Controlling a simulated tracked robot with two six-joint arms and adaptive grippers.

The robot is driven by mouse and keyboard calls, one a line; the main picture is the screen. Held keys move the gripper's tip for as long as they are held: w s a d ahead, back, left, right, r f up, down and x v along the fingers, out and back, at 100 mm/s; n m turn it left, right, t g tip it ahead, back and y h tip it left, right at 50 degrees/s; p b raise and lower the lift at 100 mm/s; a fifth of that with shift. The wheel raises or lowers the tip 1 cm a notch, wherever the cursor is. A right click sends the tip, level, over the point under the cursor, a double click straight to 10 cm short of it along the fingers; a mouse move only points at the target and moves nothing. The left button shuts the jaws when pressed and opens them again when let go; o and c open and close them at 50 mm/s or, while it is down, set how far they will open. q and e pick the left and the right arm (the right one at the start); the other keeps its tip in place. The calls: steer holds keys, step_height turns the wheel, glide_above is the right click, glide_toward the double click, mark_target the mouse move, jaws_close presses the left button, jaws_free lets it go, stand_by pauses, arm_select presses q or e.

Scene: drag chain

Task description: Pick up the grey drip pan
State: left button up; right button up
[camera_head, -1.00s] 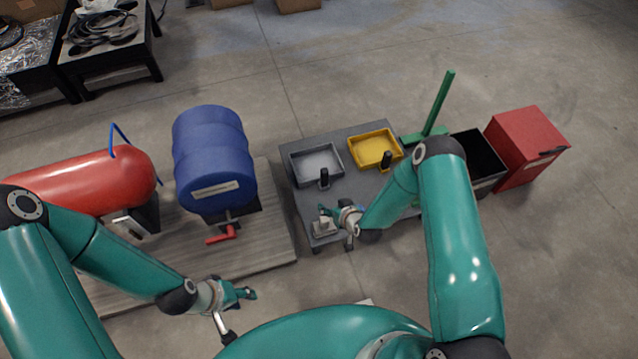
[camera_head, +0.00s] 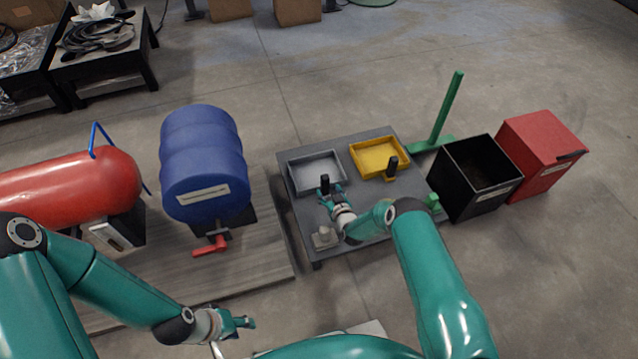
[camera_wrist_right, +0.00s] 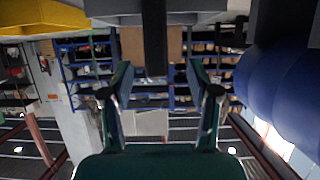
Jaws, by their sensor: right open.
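The grey drip pan (camera_head: 316,168) lies on the left part of a dark grey low table (camera_head: 290,216). Its black handle (camera_head: 325,181) stands on its near side. My right gripper (camera_head: 331,190) is open at the handle, with its fingers on either side of it in the head view. In the right wrist view the handle (camera_wrist_right: 155,38) reaches down between the tips of my open right gripper (camera_wrist_right: 160,70), with gaps on both sides. I cannot tell whether a finger touches it. My left gripper (camera_head: 244,322) is empty, low at the left, away from the pan.
A yellow pan (camera_head: 378,158) with a black handle lies right of the grey pan. A small grey object (camera_head: 324,238) is on the table's near edge. A blue drum (camera_head: 205,165) stands to the left. A black bin (camera_head: 482,178) and red box (camera_head: 540,150) stand to the right.

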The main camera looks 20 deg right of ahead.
mark_target(326, 184)
steer(key=shift+w+a+f, duration=0.1)
steer(key=shift+w+f, duration=0.2)
steer(key=shift+w, duration=0.25)
steer(key=b+x, duration=0.2)
steer(key=x, duration=0.1)
steer(key=b+x, duration=0.1)
steer(key=shift+w+d+r+b, duration=0.1)
steer(key=shift+w+d+b, duration=0.15)
steer(key=shift+w+b, duration=0.05)
steer(key=shift+w, duration=0.4)
jaws_close()
steer(key=shift+r, duration=0.1)
